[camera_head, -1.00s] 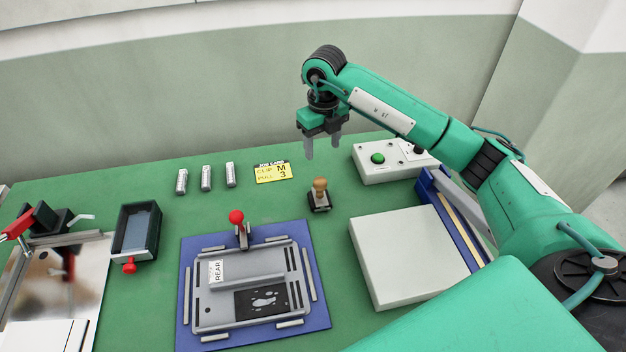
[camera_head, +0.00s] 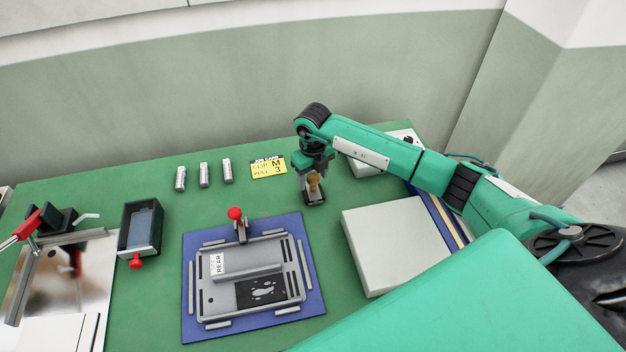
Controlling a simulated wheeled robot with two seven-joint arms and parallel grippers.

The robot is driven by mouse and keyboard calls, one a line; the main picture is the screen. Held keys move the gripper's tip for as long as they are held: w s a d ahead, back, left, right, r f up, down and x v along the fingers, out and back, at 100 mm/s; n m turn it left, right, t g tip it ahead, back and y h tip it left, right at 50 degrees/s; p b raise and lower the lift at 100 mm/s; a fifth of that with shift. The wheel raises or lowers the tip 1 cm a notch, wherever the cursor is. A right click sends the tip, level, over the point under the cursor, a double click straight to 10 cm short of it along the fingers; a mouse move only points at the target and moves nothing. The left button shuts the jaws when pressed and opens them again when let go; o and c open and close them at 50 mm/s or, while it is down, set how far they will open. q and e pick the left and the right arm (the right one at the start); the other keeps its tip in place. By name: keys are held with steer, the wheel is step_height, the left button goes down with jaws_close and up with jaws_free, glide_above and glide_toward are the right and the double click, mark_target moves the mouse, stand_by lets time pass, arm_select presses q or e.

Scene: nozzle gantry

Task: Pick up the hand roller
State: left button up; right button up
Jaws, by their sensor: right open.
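The hand roller (camera_head: 314,190) stands on the green table right of the blue fixture's top corner. It has a tan wooden handle pointing up and a dark base. My right gripper (camera_head: 313,180) is open and points down at the handle, its fingers at about handle height. The handle appears between or just in front of the fingers; I cannot tell whether they touch it. My left gripper is not in view.
A blue plate with a grey fixture (camera_head: 193,297) and red-knobbed clamp (camera_head: 236,214) lies left of the roller. A pale box (camera_head: 392,245) stands to the right. A yellow card (camera_head: 268,168) lies close on the left. A control box (camera_head: 362,168) is partly behind my right arm.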

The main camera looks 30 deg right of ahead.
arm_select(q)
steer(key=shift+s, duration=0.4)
arm_select(e)
steer(key=shift+f, duration=0.1)
jaws_close()
